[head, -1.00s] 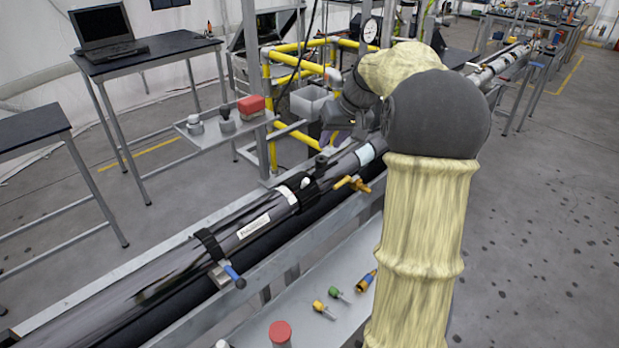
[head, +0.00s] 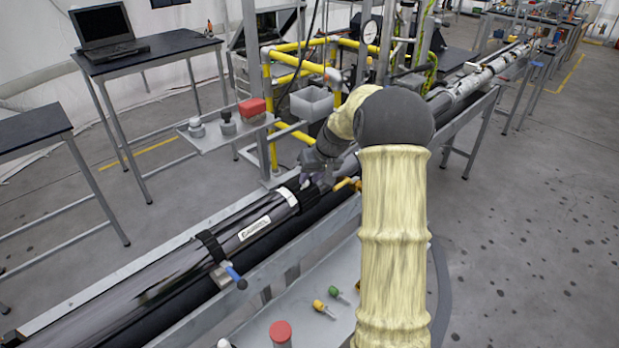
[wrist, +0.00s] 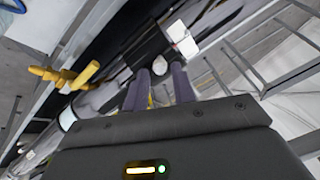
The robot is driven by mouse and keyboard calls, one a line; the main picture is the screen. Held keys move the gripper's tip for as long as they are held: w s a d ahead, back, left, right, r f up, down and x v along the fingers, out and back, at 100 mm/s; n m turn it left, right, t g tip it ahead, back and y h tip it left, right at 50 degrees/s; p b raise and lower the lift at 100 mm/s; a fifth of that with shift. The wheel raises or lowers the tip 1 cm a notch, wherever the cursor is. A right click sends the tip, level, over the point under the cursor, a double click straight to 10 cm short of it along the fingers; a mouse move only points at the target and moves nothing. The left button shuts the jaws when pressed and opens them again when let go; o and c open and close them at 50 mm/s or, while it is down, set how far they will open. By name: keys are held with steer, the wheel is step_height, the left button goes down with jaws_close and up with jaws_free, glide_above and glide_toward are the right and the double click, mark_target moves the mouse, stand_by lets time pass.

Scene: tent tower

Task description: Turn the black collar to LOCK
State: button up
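The black collar (head: 291,194) sits around the long dark tube, near a white label, and is partly hidden by my gripper in the head view. In the wrist view the collar (wrist: 148,42) is a black block just ahead of the fingertips, with a pale rounded knob (wrist: 160,67) on it. My gripper (head: 308,180) is down at the collar in the head view. In the wrist view its two purple-grey fingers (wrist: 160,73) are apart, with the knob between or just beyond their tips. I cannot tell whether they touch it. No LOCK marking is readable.
A yellow-orange valve handle (head: 346,183) stands right of the collar and also shows in the wrist view (wrist: 75,77). A blue-handled clamp (head: 235,274) is nearer on the tube. Yellow rails (head: 268,115) stand behind. Small fittings (head: 322,308) lie on the front shelf.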

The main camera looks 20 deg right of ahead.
steer(key=shift+x, duration=0.95)
